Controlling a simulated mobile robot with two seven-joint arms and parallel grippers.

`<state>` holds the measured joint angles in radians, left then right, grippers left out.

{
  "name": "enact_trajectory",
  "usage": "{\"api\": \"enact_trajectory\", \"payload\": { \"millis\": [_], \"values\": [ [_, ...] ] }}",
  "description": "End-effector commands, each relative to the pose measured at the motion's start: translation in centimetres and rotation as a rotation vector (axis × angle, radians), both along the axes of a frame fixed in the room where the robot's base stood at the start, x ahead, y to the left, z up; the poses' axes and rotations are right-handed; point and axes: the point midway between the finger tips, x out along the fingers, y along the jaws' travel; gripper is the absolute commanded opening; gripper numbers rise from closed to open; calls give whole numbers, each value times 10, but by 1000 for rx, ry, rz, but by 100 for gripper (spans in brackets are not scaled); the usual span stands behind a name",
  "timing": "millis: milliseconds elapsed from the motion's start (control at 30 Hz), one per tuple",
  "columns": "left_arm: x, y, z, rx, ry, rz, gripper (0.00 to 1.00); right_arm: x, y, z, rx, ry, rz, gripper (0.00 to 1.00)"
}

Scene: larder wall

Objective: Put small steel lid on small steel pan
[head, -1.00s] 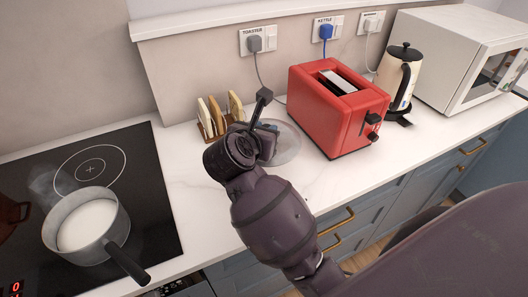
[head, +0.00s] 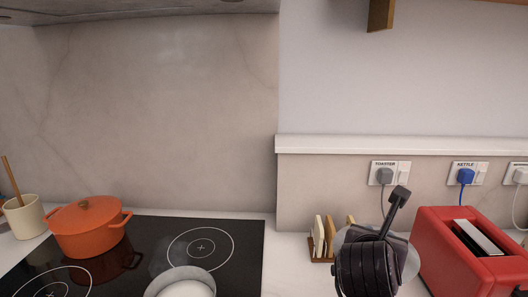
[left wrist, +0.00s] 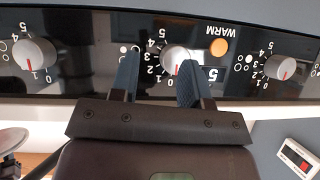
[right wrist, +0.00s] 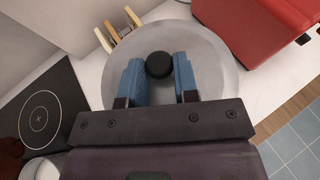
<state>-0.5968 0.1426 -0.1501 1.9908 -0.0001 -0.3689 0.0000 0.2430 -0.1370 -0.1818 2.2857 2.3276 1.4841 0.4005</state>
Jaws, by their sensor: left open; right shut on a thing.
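The small steel lid (head: 411,264) is a round grey disc by the toast rack, partly hidden behind my right gripper (head: 398,198). In the right wrist view, the lid (right wrist: 212,70) fills the middle, its black knob (right wrist: 158,65) between the fingers of my right gripper, shut on it. I cannot tell whether the lid touches the counter. The small steel pan (head: 182,280) sits on the hob with white liquid in it, cut off by the lower edge. My left gripper (left wrist: 160,66) is open before a cooker control knob (left wrist: 178,60); the head view does not show it.
An orange lidded pot (head: 88,232) stands at the back left of the black hob (head: 150,232). A toast rack (head: 328,240) and a red toaster (head: 468,250) flank the lid closely. A cream utensil pot (head: 24,216) is far left. More control knobs (left wrist: 280,67) line the cooker panel.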

Motion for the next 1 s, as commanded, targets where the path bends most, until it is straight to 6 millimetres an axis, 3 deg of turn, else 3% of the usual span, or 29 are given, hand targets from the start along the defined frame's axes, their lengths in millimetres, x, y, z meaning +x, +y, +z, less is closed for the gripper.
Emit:
{"api": "enact_trajectory", "payload": {
  "millis": [200, 367, 567, 1000],
  "values": [
    [-3, 0, -1, 0, 5, 2, 42, -8, 14, 16, -1, -5, 211, 1],
    [-5, 1, -3, 1, 10, 3, 42, -17, 17, 22, -3, -3, 281, 1],
    [-5, 1, -3, 1, 10, 3, 42, -15, 16, 12, -8, 0, 294, 1],
    [-2, 0, -1, 0, 5, 2, 42, -6, 25, -34, -5, 1, 415, 1]
  ]
}}
